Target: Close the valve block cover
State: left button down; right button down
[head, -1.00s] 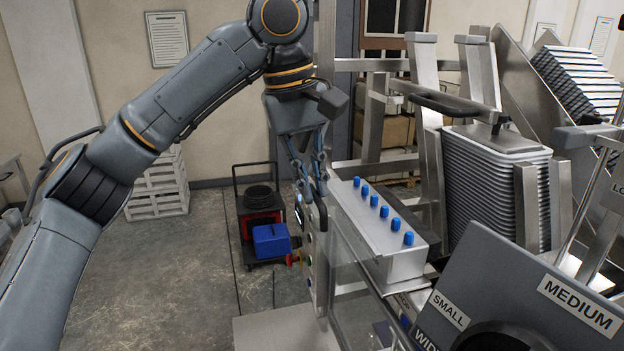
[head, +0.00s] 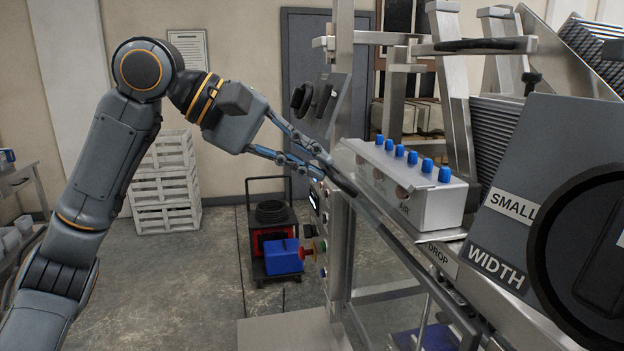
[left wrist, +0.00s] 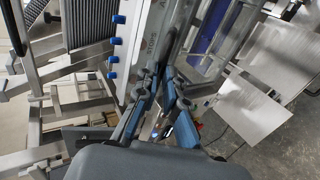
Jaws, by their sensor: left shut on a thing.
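The valve block (head: 428,208) is a silver box with a row of blue knobs, right of centre in the head view. It also shows in the left wrist view (left wrist: 133,42), knobs to the left. A clear panel, which looks like the cover (head: 385,265), slopes down to the right below and in front of the block. The knobs look uncovered. My left gripper (head: 330,168) is shut at the panel's upper left end, on what looks like its dark edge or handle; the fingers partly hide the grip. The fingers also show in the left wrist view (left wrist: 177,45). My right gripper is out of view.
A grey WIDTH panel (head: 515,235) with a large black dial stands close on the right. Steel posts (head: 455,95) and stacked trays rise behind the block. A cart with a blue box (head: 284,256) and white crates (head: 165,185) stand on the floor behind.

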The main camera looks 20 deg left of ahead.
pick_arm(q)
jog(key=c, duration=2.1)
grip_release()
jog(key=shift+f+h, duration=0.4)
jog(key=o, duration=0.4)
jog(key=shift+r, duration=0.2)
jog(key=shift+c, duration=0.2)
jog(key=o, duration=0.3)
jog(key=shift+o, duration=0.2)
jog(key=shift+d, duration=0.25)
jog(key=shift+s+a+r, duration=0.15)
jog(key=shift+a+r, duration=0.05)
jog(key=shift+a, duration=0.35)
jog(key=v, duration=1)
jog(key=shift+s+r, duration=0.25)
jog(key=shift+s, duration=0.15)
jog(key=shift+a, duration=0.1)
